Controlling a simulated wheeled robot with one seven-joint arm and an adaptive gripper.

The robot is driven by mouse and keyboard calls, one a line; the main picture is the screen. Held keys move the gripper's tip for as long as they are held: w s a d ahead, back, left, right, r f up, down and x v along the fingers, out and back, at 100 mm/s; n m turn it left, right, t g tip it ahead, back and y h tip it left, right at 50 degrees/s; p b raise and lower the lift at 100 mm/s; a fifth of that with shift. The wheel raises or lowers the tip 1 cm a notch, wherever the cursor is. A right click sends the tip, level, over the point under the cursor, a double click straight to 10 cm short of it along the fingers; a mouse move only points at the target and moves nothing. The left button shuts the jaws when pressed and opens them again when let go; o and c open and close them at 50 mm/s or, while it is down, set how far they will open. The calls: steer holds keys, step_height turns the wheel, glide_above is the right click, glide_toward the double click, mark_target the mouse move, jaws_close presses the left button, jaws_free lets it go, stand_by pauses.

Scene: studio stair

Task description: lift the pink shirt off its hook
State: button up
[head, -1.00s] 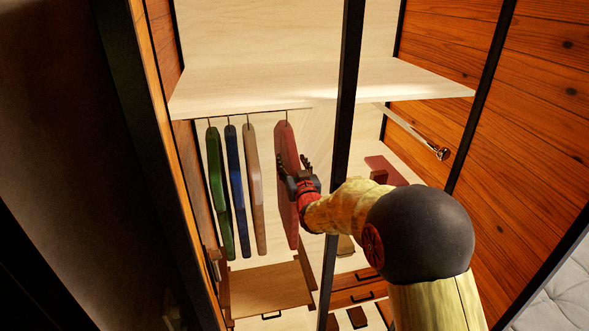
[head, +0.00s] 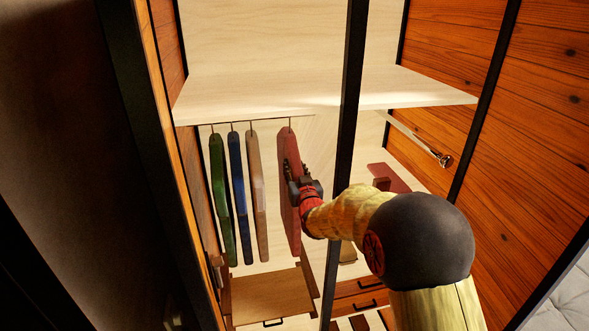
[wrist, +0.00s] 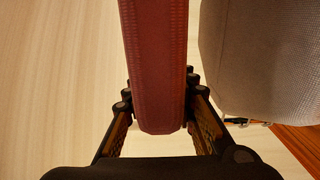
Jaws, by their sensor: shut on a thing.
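The pink shirt (head: 288,165) hangs from its hook below the white shelf in the head view, the rightmost of the hanging clothes. My gripper (head: 297,187) is at its right side, about halfway down. In the wrist view the shirt (wrist: 155,60) runs down between the two fingers, and my gripper (wrist: 160,112) has a finger on each side of it. The fingers are shut on the shirt. The hook still runs up from the shirt's top. The fingers' contact faces are partly hidden.
Green (head: 217,185), blue (head: 237,180) and beige (head: 257,185) clothes hang to the left; the beige one (wrist: 255,60) is close beside the shirt in the wrist view. A black post (head: 347,120) stands right of the shirt. The white shelf (head: 300,97) is above.

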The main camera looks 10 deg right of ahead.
mark_target(297, 163)
jaws_close()
steer(key=shift+r, duration=0.2)
steer(key=shift+r, duration=1.6)
steer(key=shift+s, duration=0.1)
steer(key=shift+s+b, duration=1)
steer(key=shift+s, duration=1)
steer(key=s+b, duration=0.4)
steer(key=s, duration=0.5)
steer(key=shift+s, duration=0.4)
